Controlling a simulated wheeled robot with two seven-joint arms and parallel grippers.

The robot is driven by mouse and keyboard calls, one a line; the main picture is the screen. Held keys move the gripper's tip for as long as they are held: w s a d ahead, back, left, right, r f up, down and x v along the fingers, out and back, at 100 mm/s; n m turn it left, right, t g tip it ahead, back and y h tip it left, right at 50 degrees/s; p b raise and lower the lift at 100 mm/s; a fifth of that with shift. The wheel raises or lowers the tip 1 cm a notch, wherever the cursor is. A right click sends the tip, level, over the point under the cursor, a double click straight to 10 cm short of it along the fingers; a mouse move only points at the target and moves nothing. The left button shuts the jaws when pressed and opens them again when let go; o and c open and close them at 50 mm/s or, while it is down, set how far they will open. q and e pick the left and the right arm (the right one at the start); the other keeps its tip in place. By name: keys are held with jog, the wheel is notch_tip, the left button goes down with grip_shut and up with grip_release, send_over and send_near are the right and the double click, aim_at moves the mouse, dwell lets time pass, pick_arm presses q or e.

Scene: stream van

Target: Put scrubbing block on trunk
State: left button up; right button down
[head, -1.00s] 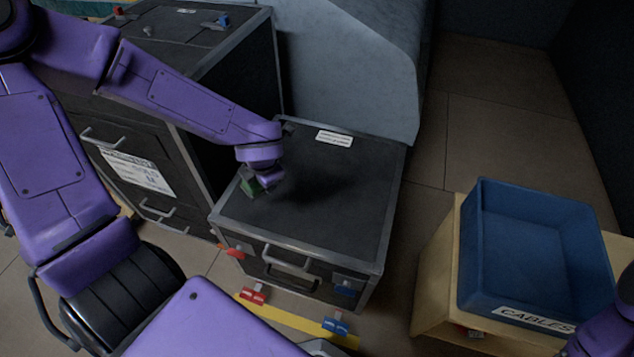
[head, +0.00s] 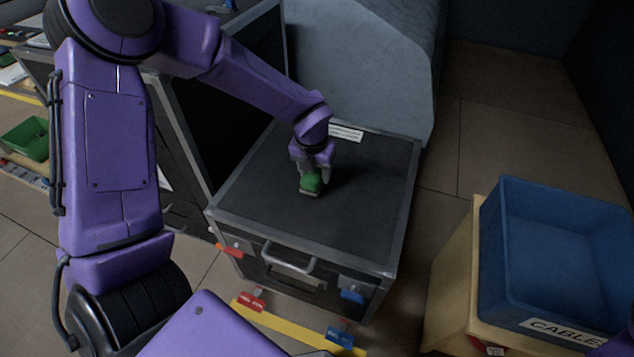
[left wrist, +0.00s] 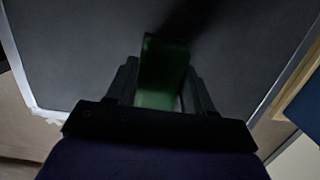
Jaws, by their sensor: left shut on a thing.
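The scrubbing block (head: 311,183) is green with a paler lower edge. My left gripper (head: 312,176) is shut on it and holds it over the lid of the black trunk (head: 360,205), left of the lid's middle. In the left wrist view the block (left wrist: 163,72) sits between the two fingers (left wrist: 160,88), with the dark lid beyond it. I cannot tell whether the block's underside touches the lid. My right gripper does not show; only a bit of purple shows at the right edge of the head view.
A blue crate (head: 492,265) labelled CABLES stands on a wooden box at the right. A tall black case (head: 185,135) stands left of the trunk, and a grey rounded housing (head: 365,70) behind it. The lid around the block is clear. A green bin (head: 27,139) is far left.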

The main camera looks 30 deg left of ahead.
aim_at(317, 179)
pick_arm(q)
jog(key=shift+w+f, duration=0.35)
jog(key=shift+f, duration=0.05)
notch_tip(317, 179, down, 4)
jog(key=shift+w+a+r+b, duration=0.15)
jog(key=shift+r+b, duration=0.1)
jog(key=shift+b, duration=0.2)
jog(key=shift+c, duration=0.3)
jog(key=o, duration=1)
jog(key=shift+r, duration=0.1)
